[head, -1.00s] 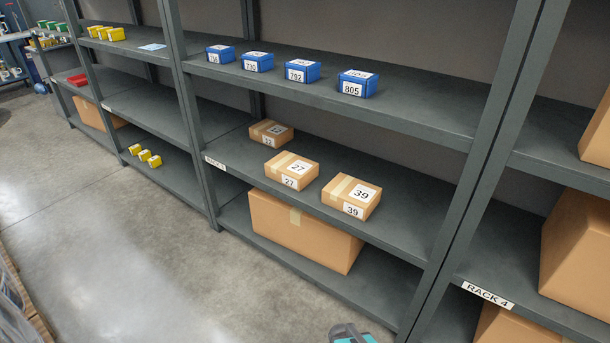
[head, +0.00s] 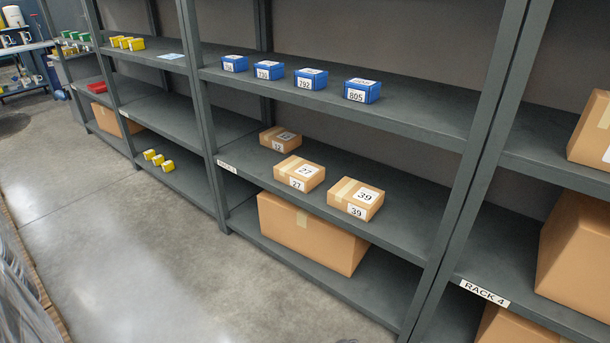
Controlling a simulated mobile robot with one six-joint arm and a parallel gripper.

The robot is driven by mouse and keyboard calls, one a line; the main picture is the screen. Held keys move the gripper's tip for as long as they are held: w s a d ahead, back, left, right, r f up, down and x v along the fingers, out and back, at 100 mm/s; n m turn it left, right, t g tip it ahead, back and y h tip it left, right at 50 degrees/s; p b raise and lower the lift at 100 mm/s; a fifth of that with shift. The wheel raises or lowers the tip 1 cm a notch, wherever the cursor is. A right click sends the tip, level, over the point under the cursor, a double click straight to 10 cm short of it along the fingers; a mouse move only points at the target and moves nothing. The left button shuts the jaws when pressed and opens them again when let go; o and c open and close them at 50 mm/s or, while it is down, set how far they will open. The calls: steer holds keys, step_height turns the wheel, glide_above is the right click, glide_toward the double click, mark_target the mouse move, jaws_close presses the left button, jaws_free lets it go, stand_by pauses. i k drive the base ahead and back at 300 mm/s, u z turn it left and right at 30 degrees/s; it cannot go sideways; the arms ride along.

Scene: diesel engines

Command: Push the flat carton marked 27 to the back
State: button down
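The flat carton marked 27 (head: 300,173) sits on the middle shelf (head: 415,221) of the rack, near its front edge, with bare shelf behind it. A second flat carton (head: 281,139), whose number is hard to read, sits farther back and to the left. A flat carton marked 39 (head: 356,198) sits to the right, also near the front edge, a small gap away from the 27 carton. My gripper does not show in the present head view.
Blue boxes (head: 362,91) stand in a row on the shelf above. A large carton (head: 308,232) stands on the shelf below. Rack uprights (head: 202,110) bound the bay left and right. The concrete floor (head: 150,245) in front is clear.

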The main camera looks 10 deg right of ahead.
mark_target(300, 174)
steer(key=u, duration=0.1)
steer(key=i, duration=0.95)
steer(key=z, duration=0.1)
steer(key=k, duration=0.5)
steer(key=z, duration=0.4)
steer(key=i, duration=0.65)
steer(key=u, duration=0.05)
